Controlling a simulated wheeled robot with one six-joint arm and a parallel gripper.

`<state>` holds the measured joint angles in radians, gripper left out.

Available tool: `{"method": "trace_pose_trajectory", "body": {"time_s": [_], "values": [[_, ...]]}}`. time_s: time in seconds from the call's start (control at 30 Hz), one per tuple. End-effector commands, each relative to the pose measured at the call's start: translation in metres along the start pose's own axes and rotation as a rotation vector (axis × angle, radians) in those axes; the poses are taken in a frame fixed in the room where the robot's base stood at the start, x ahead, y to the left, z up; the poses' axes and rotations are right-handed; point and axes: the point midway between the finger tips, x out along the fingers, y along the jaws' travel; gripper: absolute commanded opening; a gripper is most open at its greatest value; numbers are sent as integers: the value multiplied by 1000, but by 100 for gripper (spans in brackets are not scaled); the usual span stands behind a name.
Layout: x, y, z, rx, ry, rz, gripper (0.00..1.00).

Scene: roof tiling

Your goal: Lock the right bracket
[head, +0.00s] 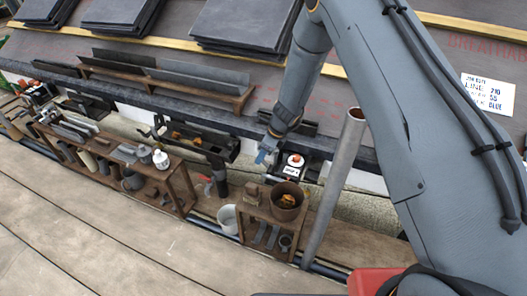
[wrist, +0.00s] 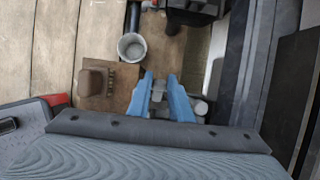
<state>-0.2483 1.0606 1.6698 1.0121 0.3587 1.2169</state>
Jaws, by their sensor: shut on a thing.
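A pale round part (wrist: 201,108) shows just right of the fingers. The bracket's lower side is hidden by my fingers and wrist.
A wooden stand (head: 256,214) with a brown pot (head: 287,200) and a white bucket (head: 228,219) are below my gripper. A grey downpipe (head: 334,187) rises close on the right. A dark gutter length (head: 196,142) lies left. A tool bench (head: 120,160) stands farther left.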

Motion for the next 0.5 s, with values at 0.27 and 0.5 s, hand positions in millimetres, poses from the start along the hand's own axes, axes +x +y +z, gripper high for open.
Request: {"method": "trace_pose_trajectory", "body": {"time_s": [0.27,0.5], "values": [[4,0,7,-5,121,-1,0],[12,0,9,-5,228,0,0]]}}
